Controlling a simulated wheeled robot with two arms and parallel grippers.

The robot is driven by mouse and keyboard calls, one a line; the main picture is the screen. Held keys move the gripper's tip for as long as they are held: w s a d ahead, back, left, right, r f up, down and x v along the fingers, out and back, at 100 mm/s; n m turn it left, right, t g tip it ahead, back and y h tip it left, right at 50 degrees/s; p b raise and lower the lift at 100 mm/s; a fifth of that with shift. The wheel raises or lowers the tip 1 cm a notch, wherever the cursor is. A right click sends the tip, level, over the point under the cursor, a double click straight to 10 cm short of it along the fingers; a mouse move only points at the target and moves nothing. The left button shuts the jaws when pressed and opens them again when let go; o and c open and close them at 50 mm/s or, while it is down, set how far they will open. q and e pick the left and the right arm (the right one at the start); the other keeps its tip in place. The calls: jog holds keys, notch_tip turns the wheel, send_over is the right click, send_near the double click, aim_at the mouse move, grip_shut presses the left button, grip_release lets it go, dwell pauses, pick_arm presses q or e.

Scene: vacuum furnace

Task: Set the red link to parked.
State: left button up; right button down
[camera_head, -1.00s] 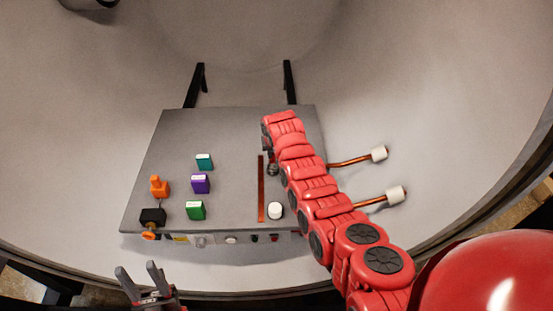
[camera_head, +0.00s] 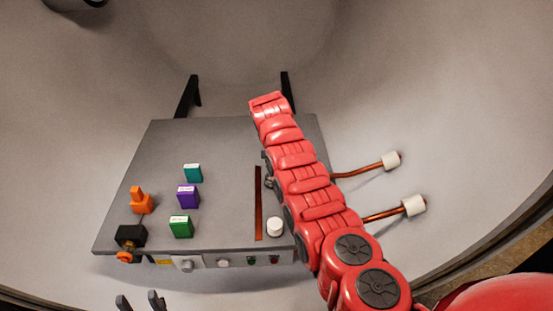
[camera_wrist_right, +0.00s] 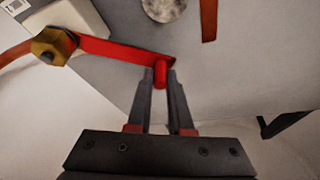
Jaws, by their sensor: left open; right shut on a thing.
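The red link (camera_wrist_right: 115,49) shows in the right wrist view as a flat red bar. It runs from a brass hex nut (camera_wrist_right: 53,45) at the left to an upright red peg at its right end. My right gripper (camera_wrist_right: 160,76) has its fingers closed around that peg. In the head view my right arm hides the link and the right gripper. My left gripper (camera_head: 139,302) is at the bottom edge of the head view, fingers apart and empty, in front of the grey panel (camera_head: 220,150).
Teal (camera_head: 193,173), purple (camera_head: 188,197) and green (camera_head: 181,227) blocks stand on the panel's left. An orange piece (camera_head: 140,200) and black block (camera_head: 131,236) are at its left edge. A copper strip (camera_head: 258,203) and white knob (camera_head: 275,227) lie beside my right arm.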

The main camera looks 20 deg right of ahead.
jog(key=shift+w+d+m+b, duration=0.2)
jog(key=shift+m+b, duration=0.1)
jog(key=shift+b, duration=0.45)
jog(key=c, duration=0.8)
grip_release()
jog(key=shift+r, duration=0.15)
jog(key=shift+a+b+v, duration=0.1)
jog(key=shift+b+v, duration=0.85)
jog(key=shift+v, duration=3.35)
jog(key=shift+a+b+v, duration=0.15)
jog(key=shift+b+v, duration=0.8)
jog(key=shift+v, duration=3.35)
